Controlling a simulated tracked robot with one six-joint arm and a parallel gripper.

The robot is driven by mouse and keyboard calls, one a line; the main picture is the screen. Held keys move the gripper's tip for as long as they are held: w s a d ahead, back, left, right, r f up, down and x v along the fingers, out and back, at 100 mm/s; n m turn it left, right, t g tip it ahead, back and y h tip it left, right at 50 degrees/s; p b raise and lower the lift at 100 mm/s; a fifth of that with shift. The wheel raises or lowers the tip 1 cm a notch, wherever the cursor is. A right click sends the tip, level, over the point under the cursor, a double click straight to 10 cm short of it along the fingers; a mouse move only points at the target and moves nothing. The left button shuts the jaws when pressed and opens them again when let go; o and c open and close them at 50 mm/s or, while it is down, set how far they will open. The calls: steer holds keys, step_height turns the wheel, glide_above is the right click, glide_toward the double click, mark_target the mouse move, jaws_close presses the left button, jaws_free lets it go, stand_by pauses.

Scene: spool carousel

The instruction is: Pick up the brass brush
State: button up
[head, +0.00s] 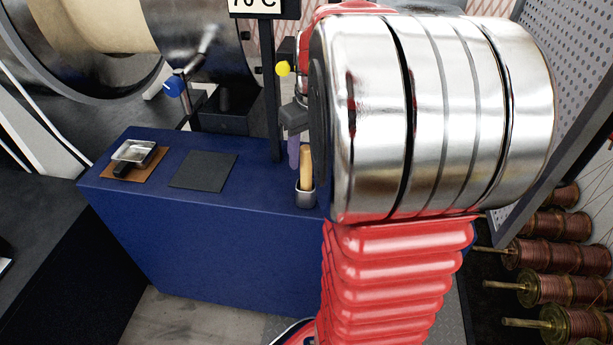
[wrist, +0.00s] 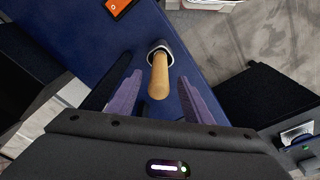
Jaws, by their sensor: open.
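The brush stands with its light wooden handle (head: 306,163) upward in a small metal cup (head: 305,198) on the blue bench. Its brass end is hidden. The wrist view shows the handle (wrist: 159,77) rising from the cup (wrist: 157,46) towards the camera. My gripper (wrist: 159,83) is open, with one purple finger on each side of the handle and a gap on both sides. In the head view my gripper (head: 297,150) is beside and partly above the cup, with one purple finger just left of the handle.
The blue bench (head: 210,250) carries a metal pan (head: 135,152) on a brown mat (head: 117,172) and a bare dark mat (head: 203,169). A dark post (head: 271,110) with a temperature sign stands close left of my gripper. Copper spools (head: 560,255) fill the right side.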

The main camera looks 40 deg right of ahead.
mark_target(305, 165)
steer(key=shift+w+d+f, duration=0.1)
steer(key=shift+w+f, duration=0.1)
steer(key=shift+f, duration=1.1)
steer(key=shift+w+f, duration=0.2)
steer(key=shift+f, duration=1.1)
steer(key=c, duration=1.2)
steer(key=shift+o, duration=0.2)
steer(key=shift+r, duration=0.15)
steer(key=shift+r, duration=0.5)
steer(key=r, duration=0.6)
steer(key=shift+s+a, duration=0.25)
steer(key=shift+a, duration=0.1)
steer(key=s+a, duration=1)
steer(key=a, duration=0.3)
steer(key=shift+s+a, duration=0.3)
steer(key=shift+f, duration=0.1)
